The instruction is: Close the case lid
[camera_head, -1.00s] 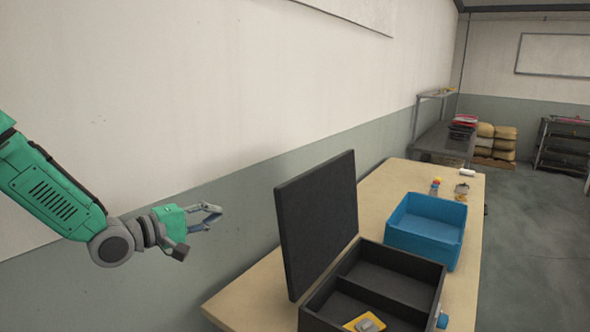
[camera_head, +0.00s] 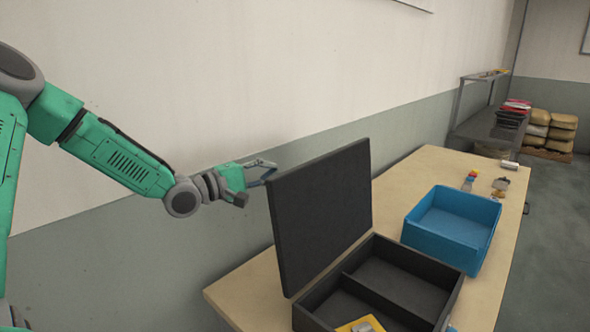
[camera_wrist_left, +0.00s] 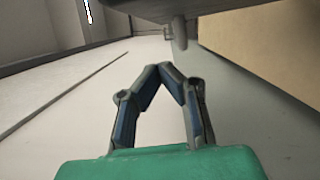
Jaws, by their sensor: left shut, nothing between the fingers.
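The black case (camera_head: 452,303) stands on the table with its lid (camera_head: 322,212) raised, close to upright. The case has a divider, and a yellow item (camera_head: 362,325) lies in its front compartment. My left gripper (camera_head: 272,170) is at the upper left edge of the lid, on its back side. The lid partly hides the fingertips, and I cannot tell if they touch it. In the left wrist view the fingers (camera_wrist_left: 170,68) meet at their tips with nothing between them. A dark surface (camera_wrist_left: 150,10), probably the lid, crosses the top there. My right gripper is not in view.
A blue bin (camera_head: 450,232) stands on the wooden table (camera_head: 240,295) behind the case. Small items (camera_head: 470,180) lie beyond the bin. A wall (camera_head: 190,80) runs along the left, with free space between it and the lid.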

